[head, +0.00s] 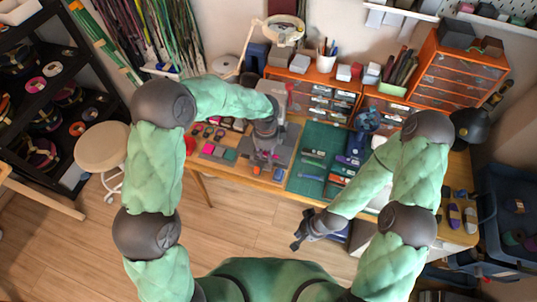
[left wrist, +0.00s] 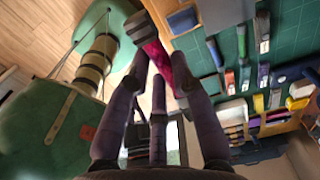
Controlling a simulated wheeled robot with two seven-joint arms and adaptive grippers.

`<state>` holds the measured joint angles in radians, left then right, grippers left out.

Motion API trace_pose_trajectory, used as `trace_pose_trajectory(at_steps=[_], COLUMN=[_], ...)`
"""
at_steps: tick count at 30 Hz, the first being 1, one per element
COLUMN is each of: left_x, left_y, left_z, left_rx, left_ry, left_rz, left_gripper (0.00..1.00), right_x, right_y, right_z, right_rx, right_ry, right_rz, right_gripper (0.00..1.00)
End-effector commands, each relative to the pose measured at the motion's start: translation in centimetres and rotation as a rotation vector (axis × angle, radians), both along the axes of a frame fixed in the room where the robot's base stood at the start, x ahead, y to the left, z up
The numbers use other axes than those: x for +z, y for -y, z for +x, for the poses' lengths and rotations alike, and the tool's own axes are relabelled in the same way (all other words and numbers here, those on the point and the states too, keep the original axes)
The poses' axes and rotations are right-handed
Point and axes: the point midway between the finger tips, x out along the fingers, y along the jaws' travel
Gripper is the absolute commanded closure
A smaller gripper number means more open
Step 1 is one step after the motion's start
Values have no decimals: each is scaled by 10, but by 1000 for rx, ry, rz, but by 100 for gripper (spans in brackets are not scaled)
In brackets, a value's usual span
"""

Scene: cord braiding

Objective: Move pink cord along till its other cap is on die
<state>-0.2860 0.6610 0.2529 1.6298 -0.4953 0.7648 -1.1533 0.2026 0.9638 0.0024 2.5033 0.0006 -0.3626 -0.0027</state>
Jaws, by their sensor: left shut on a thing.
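My left gripper (head: 272,166) is over the workbench, beside the left edge of the green mat. In the left wrist view its fingers (left wrist: 165,75) are shut on the pink cord (left wrist: 158,56). A dark grey cap (left wrist: 138,27) sits on the cord's end beyond the fingertips. The rest of the cord is hidden by the fingers. In the head view I cannot make out the cord in the gripper. I cannot pick out the die for certain in either view. My right gripper (head: 301,231) hangs in front of the bench over the floor, its fingers apart and empty.
The green cutting mat (head: 306,184) carries several tools. Small pink and dark pieces lie on the bench left of my left gripper. Orange drawer units (head: 455,75) stand at the back. A round stool (head: 101,147) stands left of the bench. The floor (head: 240,225) in front is clear.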

Motion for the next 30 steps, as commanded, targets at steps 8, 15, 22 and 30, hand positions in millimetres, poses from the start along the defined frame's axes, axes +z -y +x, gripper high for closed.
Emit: trace_pose_trajectory(at_steps=[8,15,22,30], left_x=[1,1,0,0], left_y=[-9,-16,-23,-31], left_z=[15,27,39,53], left_rx=[2,3,2,1], left_ry=[1,1,1,0], left_rz=[-1,-1,0,0], left_gripper=[100,100,100,100], right_x=[4,7,9,12], right_y=[0,0,0,0], right_z=[0,0,0,0], right_rx=[0,0,0,0], right_ry=[0,0,0,0], right_rz=[0,0,0,0], right_gripper=[100,100,100,100])
